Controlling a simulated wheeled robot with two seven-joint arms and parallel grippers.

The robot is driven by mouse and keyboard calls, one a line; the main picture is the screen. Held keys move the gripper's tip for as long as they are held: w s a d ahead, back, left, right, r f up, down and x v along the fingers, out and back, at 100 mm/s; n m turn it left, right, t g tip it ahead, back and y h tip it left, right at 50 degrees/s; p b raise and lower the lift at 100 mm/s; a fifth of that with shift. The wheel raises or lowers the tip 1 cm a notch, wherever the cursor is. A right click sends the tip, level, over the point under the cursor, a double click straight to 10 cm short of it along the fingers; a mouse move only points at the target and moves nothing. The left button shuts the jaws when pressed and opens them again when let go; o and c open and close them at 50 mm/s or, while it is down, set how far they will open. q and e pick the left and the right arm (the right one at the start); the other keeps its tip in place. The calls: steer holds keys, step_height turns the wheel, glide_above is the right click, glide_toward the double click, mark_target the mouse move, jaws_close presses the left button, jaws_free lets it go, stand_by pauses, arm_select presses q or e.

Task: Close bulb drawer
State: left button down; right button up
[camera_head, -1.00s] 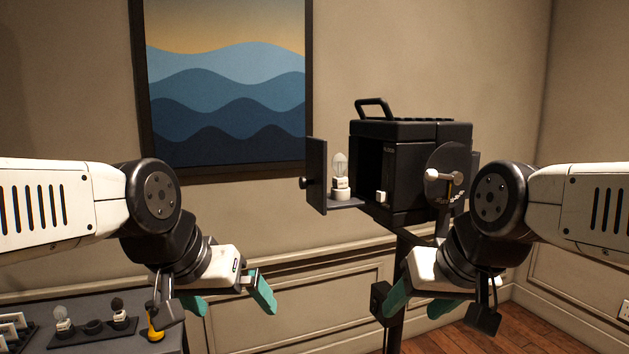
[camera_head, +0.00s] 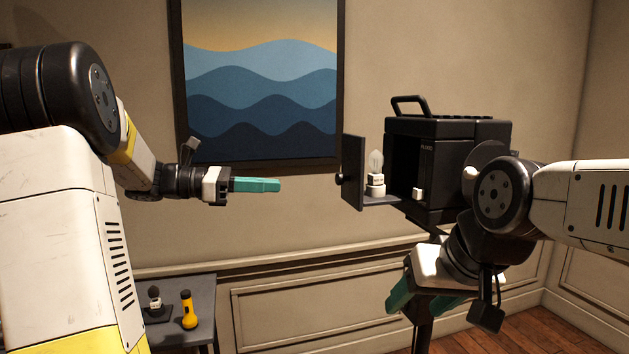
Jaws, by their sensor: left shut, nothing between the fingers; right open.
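The bulb drawer (camera_head: 353,172) stands pulled out to the left of a black projector-like box (camera_head: 452,165). Its upright front panel has a small round knob facing left. A clear bulb on a white base (camera_head: 376,175) stands on the drawer's floor. My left gripper (camera_head: 277,185) is shut and empty, pointing right, to the left of the drawer's knob and apart from it. My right gripper (camera_head: 420,300) is open and empty, below the box and in front of its stand.
A grey table (camera_head: 207,290) at the lower left holds a yellow flashlight (camera_head: 189,310) and a dark bulb on a base (camera_head: 154,298). A framed wave picture (camera_head: 258,85) hangs on the wall behind. The space between my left gripper and the drawer is clear.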

arm_select(q)
steer(key=w+a, duration=0.1)
glide_toward(370, 175)
steer(key=shift+s+a+f+n+h, duration=0.45)
steer(key=shift+a+f, duration=0.15)
steer(key=shift+a, duration=0.2)
steer(key=shift+w+d, duration=0.1)
steer(key=shift+d, duration=0.25)
steer(key=x, duration=0.8)
steer(key=w+x, duration=0.1)
steer(key=x, duration=0.3)
steer(key=shift+r, duration=0.1)
steer(key=shift+d, duration=0.3)
steer(key=shift+r, duration=0.1)
